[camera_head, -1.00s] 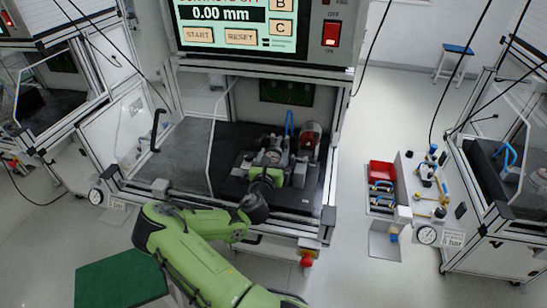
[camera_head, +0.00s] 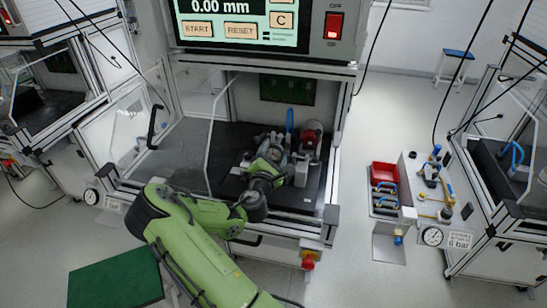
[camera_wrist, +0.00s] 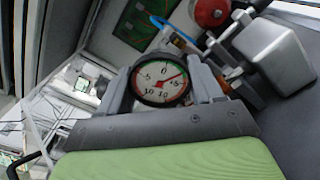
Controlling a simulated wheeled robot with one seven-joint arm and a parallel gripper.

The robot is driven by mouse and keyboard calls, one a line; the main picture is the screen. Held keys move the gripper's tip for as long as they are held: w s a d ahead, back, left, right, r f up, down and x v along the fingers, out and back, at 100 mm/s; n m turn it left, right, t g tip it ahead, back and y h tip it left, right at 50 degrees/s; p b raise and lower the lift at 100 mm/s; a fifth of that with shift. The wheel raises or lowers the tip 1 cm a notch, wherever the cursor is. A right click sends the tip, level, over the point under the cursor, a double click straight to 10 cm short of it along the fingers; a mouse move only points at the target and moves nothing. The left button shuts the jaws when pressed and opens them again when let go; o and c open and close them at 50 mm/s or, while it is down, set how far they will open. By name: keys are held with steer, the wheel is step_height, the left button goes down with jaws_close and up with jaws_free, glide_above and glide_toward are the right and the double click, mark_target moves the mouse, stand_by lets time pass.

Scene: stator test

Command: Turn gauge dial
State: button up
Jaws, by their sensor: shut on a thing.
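The gauge dial (camera_wrist: 161,80) has a white face, a dark rim, a red needle and a red and green scale. In the wrist view it sits between the two fingers of my gripper (camera_wrist: 160,88), which is shut on its rim. The needle points to the upper right of the face, near a 5 mark. The face looks tilted a little in this view. In the head view my gripper (camera_head: 275,153) is inside the open test cabinet, at the fixture on the dark plate. My gripper and wrist mostly hide the dial there.
A red cylinder (camera_head: 312,136) and a blue hose (camera_head: 290,121) are close behind my gripper. A grey block (camera_wrist: 271,52) stands to the right in the wrist view. The cabinet's clear door (camera_head: 128,137) stands open at the left. The screen (camera_head: 243,26) above reads 0.00 mm.

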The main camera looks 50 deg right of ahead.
steer(key=shift+m, duration=0.6)
steer(key=o, duration=1)
steer(key=shift+w+a, duration=0.1)
